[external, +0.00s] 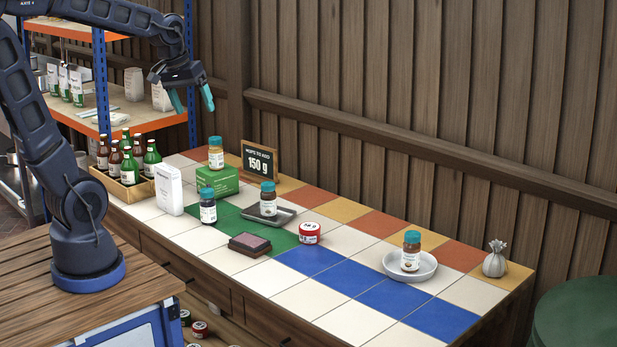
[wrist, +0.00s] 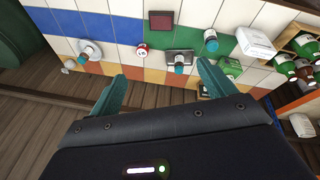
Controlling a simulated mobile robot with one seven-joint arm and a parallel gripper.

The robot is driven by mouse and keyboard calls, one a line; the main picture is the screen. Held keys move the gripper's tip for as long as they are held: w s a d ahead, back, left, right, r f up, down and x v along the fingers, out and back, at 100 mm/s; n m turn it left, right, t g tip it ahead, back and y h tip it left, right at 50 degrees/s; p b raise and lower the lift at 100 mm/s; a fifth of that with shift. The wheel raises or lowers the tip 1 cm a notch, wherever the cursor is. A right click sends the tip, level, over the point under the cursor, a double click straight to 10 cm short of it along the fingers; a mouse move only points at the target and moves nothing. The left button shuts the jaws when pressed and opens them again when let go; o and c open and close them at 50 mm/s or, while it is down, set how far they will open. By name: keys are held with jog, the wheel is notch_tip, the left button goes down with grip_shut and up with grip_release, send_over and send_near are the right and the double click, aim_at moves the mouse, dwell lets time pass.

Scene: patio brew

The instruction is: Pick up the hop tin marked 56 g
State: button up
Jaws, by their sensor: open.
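A small red and white tin (external: 309,233) sits on the tiled counter, right of centre; it also shows in the wrist view (wrist: 142,50). I cannot read a weight on it. More tins, one red (external: 199,328) and one green-topped (external: 185,318), are low under the counter, partly hidden. I cannot tell which tin is marked 56 g. My gripper (external: 194,107) is open and empty, high above the back left of the counter, well away from the tins. In the wrist view its teal fingers (wrist: 162,70) are spread apart.
Teal-lidded jars stand on a green box (external: 217,182), a dark tray (external: 285,217), a white dish (external: 428,270) and bare tiles. A crate of bottles (external: 145,192), white package (external: 169,190), dark red pad (external: 250,245), sign (external: 260,160) and small sack (external: 495,260) surround them. The front-right tiles are clear.

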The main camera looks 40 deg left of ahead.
jog(key=w+d+f+n+g, duration=0.15)
jog(key=w+f+n, duration=0.3)
jog(key=w, duration=0.55)
jog(key=n+g+h, duration=0.2)
jog(key=n, duration=0.8)
send_over(309, 226)
jog(key=a, duration=0.4)
notch_tip(309, 226, down, 27)
jog(key=x, duration=0.5)
jog(key=shift+d, duration=0.35)
jog(key=shift+d+x, duration=0.15)
jog(key=shift+x, duration=1.35)
jog(key=shift+d+x, duration=0.15)
jog(key=shift+x, duration=1.35)
jog(key=c, duration=1.1)
jog(key=shift+r, duration=0.15)
